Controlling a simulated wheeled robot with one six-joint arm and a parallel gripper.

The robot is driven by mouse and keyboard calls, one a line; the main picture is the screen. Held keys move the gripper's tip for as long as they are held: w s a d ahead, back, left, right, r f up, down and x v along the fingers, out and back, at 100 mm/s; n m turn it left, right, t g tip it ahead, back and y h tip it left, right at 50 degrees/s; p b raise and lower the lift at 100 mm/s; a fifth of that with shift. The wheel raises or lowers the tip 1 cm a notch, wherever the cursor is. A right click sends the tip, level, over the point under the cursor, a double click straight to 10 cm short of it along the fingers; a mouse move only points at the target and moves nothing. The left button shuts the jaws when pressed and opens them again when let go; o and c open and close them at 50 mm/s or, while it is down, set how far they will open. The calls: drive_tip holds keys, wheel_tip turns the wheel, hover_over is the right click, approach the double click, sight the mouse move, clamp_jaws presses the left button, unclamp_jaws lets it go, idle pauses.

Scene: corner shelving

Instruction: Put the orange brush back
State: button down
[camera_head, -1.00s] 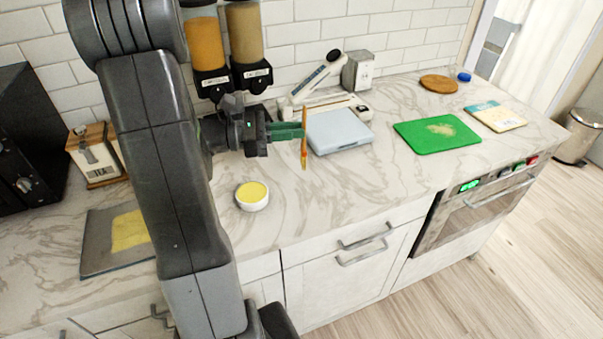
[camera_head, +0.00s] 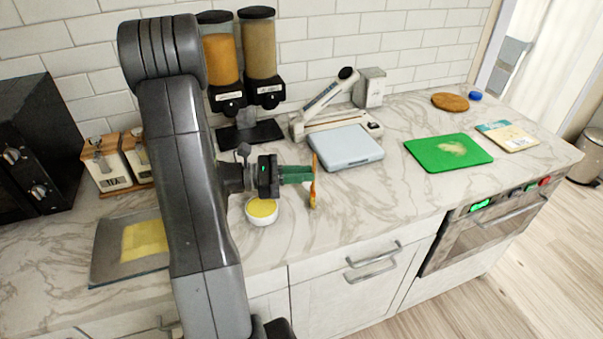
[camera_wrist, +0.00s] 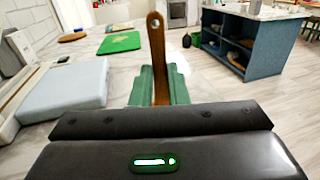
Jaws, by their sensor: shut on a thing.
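The orange brush (camera_head: 313,182) stands roughly upright in the head view, held above the counter near its front edge. My gripper (camera_head: 299,175) with green fingers is shut on the brush's handle. In the wrist view, the brush (camera_wrist: 157,55) rises between the green fingers (camera_wrist: 158,86), with a hole at the top of its handle. The brush's lower end is hidden behind my gripper in the wrist view. A small white bowl with yellow contents (camera_head: 261,211) sits on the counter, to the left of the brush and below my gripper.
A light blue-grey box (camera_head: 346,148) lies behind and right of the brush. A green board (camera_head: 447,153) is farther right. Two dispensers (camera_head: 262,62) stand at the wall. A grey tray (camera_head: 107,246) and tea canisters (camera_head: 106,165) are left.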

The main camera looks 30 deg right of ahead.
drive_tip(key=shift+f, duration=0.2)
drive_tip(key=c, duration=1.4)
unclamp_jaws()
drive_tip(key=shift+r, duration=0.1)
drive_tip(key=b+v, duration=0.2)
drive_tip(key=v, duration=1)
